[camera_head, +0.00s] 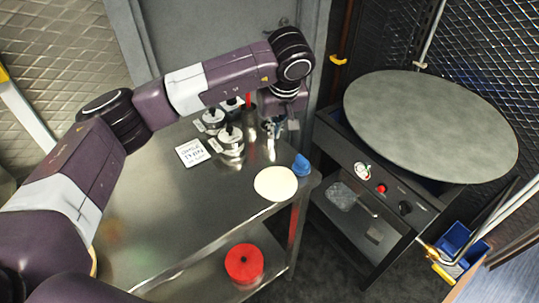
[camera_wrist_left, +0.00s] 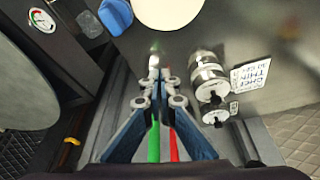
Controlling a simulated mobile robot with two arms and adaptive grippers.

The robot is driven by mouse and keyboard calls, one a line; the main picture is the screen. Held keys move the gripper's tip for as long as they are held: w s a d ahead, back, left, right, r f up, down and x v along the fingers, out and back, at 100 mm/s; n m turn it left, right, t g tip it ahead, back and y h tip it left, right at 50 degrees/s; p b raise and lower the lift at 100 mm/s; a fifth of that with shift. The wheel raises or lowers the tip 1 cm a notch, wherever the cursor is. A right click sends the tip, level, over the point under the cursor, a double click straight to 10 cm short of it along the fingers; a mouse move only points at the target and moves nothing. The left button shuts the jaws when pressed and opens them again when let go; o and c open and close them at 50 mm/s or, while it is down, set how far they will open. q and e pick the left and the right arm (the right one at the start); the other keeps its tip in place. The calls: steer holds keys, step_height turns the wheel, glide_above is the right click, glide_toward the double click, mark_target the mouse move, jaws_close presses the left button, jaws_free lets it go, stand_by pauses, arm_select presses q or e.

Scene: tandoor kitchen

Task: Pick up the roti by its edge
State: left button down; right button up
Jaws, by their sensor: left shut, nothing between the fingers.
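The roti (camera_head: 276,183) is a pale, flat round lying on the steel table (camera_head: 165,225), close to its right edge. In the left wrist view the roti (camera_wrist_left: 168,12) is at the top, cut by the frame. My left gripper (camera_head: 272,128) hangs near the table's back right corner, behind the roti and apart from it. In the left wrist view my left gripper (camera_wrist_left: 161,75) is shut with nothing between its fingers, pointing toward the roti. My right gripper is not in view.
A blue item (camera_head: 301,165) sits beside the roti at the table corner. Metal canisters (camera_head: 231,142) and a lettered card (camera_head: 193,153) stand left of my gripper. A large round griddle (camera_head: 430,125) is at right, across a gap. A red round container (camera_head: 244,263) is on the lower shelf.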

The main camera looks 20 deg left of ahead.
mark_target(273, 162)
arm_select(q)
steer(key=p+x, duration=0.3)
steer(key=x, duration=0.7)
steer(key=shift+a, duration=0.15)
steer(key=shift+s+d+r+p, duration=0.15)
steer(key=shift+s+d+p, duration=0.65)
steer(key=shift+s+p, duration=0.25)
steer(key=shift+s+d, duration=0.3)
steer(key=shift+s, duration=0.35)
